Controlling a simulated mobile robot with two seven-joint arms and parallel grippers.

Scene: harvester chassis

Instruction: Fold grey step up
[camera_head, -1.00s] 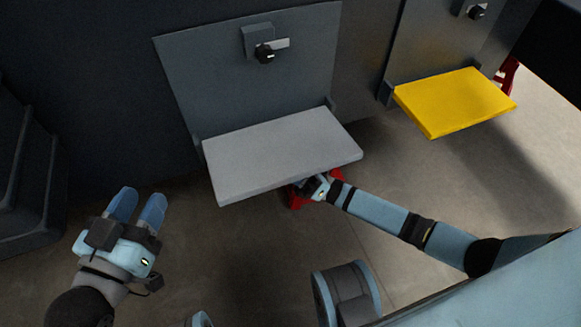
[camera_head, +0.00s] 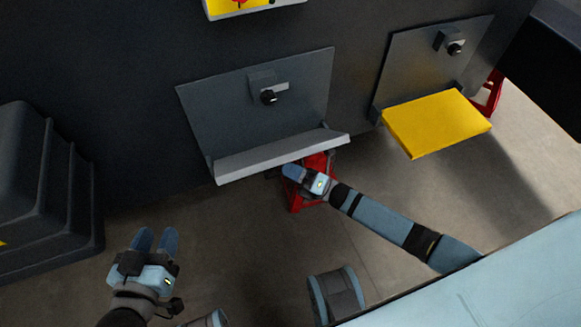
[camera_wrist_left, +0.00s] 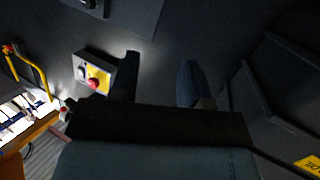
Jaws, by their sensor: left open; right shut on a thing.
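The grey step (camera_head: 280,156) hangs on a dark grey back plate (camera_head: 222,110) on the chassis wall. It is tilted up from level, so its top shows as a narrow band. A latch with a black knob (camera_head: 268,97) sits on the plate above it. My right gripper (camera_head: 289,172) is shut at the step's front lower edge; the contact is partly hidden. My left gripper (camera_head: 155,240) is open and empty, low at the left, well apart from the step. Its two fingers also show apart in the left wrist view (camera_wrist_left: 160,80).
A yellow step (camera_head: 437,122) sticks out level at the right. A red stand (camera_head: 318,163) is on the floor behind my right gripper. Dark stepped housing (camera_head: 50,190) stands at the left. The left wrist view shows a yellow-faced box with a red button (camera_wrist_left: 93,82).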

